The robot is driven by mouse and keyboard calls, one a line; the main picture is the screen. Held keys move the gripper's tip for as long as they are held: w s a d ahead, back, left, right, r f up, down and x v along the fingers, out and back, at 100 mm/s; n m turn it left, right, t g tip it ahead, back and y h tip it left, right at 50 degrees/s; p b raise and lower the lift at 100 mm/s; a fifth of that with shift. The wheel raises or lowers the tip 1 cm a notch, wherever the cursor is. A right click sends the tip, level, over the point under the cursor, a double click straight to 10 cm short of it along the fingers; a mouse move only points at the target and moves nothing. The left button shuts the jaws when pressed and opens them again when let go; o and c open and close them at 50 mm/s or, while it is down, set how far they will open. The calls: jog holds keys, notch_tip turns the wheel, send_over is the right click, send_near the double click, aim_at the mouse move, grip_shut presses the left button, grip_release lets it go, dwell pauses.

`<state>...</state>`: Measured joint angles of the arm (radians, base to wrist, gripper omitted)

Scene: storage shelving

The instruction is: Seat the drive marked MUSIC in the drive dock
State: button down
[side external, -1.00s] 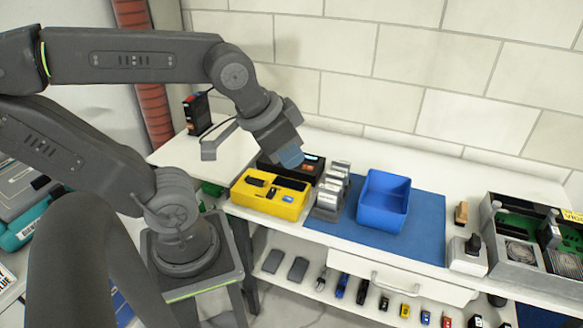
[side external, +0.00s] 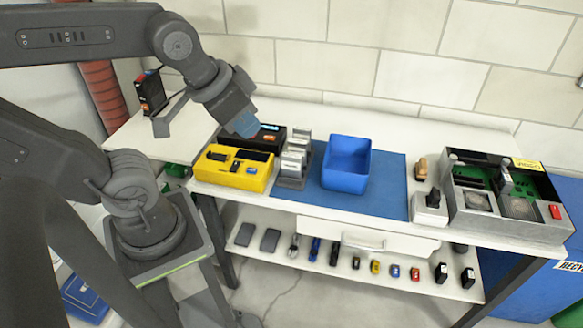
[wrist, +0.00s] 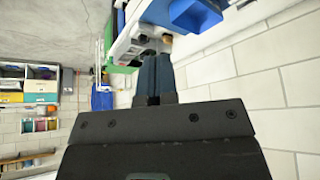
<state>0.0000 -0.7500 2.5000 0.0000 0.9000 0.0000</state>
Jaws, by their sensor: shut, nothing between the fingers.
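A grey rack (side external: 292,165) holds several upright light-grey drives (side external: 298,145) on the bench, left of the blue bin. Their labels are too small to read, so I cannot tell which is marked MUSIC. A black box with a small lit display (side external: 268,137) stands behind a yellow box with dark slots (side external: 233,168); I cannot tell for certain which is the drive dock. My gripper (side external: 245,127) is shut and empty, its blue fingers above and partly in front of the black box. In the wrist view, its fingers (wrist: 155,78) are close together.
A blue bin (side external: 346,165) stands on a blue mat (side external: 390,185). Right of it are a small white device with a black knob (side external: 430,207) and an open grey case with green boards (side external: 505,200). Several small items line the lower shelf (side external: 350,275).

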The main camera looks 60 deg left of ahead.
jog(key=c, duration=1.8)
grip_release()
jog(key=o, duration=1.7)
